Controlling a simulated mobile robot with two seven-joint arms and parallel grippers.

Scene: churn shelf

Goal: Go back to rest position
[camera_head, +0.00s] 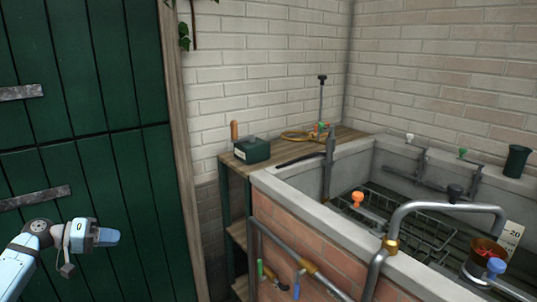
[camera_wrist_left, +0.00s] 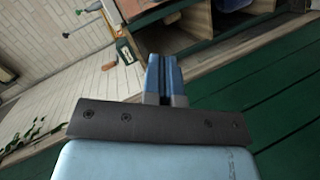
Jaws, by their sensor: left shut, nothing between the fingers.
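My left gripper (camera_head: 107,237) is at the lower left of the head view, in front of the dark green door and well apart from the shelf and sink. In the left wrist view its two blue fingers (camera_wrist_left: 164,75) are together with nothing between them. My right gripper is not in either view.
A green plank door (camera_head: 95,90) with metal hinges fills the left. A wooden shelf (camera_head: 236,172) with a dark green box (camera_head: 252,150) stands by the brick wall. A stone sink (camera_head: 292,189) with a bent metal pipe (camera_head: 440,207) and wire rack (camera_head: 405,225) is right.

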